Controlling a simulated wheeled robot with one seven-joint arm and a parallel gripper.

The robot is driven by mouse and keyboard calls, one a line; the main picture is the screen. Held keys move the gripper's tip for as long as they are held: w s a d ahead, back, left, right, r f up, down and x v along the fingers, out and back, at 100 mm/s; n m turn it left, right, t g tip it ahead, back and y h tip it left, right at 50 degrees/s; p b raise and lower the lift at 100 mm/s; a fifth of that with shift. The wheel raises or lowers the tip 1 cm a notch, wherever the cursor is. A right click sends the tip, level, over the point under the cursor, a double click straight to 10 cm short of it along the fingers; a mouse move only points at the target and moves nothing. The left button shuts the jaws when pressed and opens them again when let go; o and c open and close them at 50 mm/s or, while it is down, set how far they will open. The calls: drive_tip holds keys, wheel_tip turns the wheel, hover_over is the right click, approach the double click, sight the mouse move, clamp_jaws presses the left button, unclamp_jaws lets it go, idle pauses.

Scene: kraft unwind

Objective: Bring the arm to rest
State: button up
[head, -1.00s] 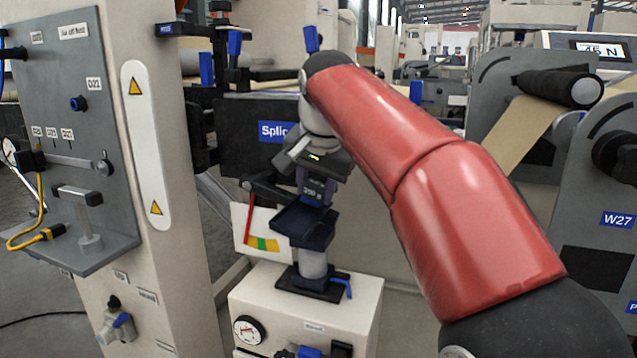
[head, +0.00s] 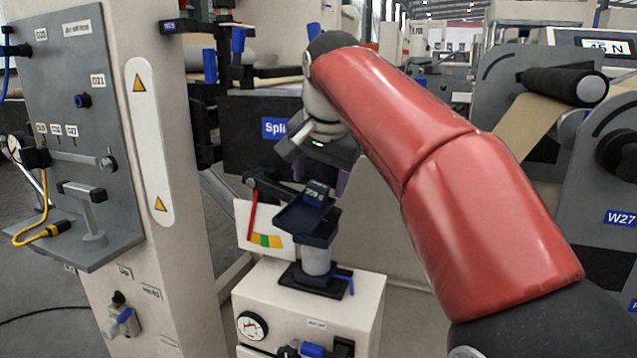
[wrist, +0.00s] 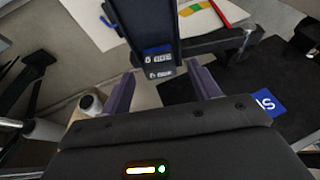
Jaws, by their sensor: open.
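My gripper (wrist: 163,92) is open in the wrist view, with its two purple fingers spread apart and nothing between them. In the head view my gripper (head: 325,178) hangs at the end of my red arm, above and slightly right of a dark stand with a tilted tray (head: 308,222). A small dark block with a display (head: 316,192) sits at the top of that tray. In the wrist view the block (wrist: 158,63) lies just beyond the fingers, apart from them. The far finger is partly hidden in the head view.
The stand is on a cream cabinet (head: 345,312) with a gauge. A card with a coloured scale (head: 262,238) is behind it. A grey panel with a yellow cable (head: 75,130) stands at left. A roller machine (head: 565,88) is at right.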

drive_tip(key=p+v, duration=0.1)
drive_tip(key=v, duration=0.4)
drive_tip(key=s+d+f+n, duration=0.2)
drive_tip(key=s+d+f, duration=0.7)
drive_tip(key=s+d, duration=0.15)
drive_tip(key=s+d+f+n, duration=0.1)
drive_tip(key=s+d+f, duration=0.1)
drive_tip(key=s+f, duration=0.4)
drive_tip(key=s+d+f+n+h, duration=0.1)
drive_tip(key=s+d+f, duration=0.2)
drive_tip(key=s+f, duration=0.4)
wheel_tip(320, 180, down, 5)
drive_tip(key=shift+r+n, duration=0.1)
drive_tip(key=shift+n, duration=0.2)
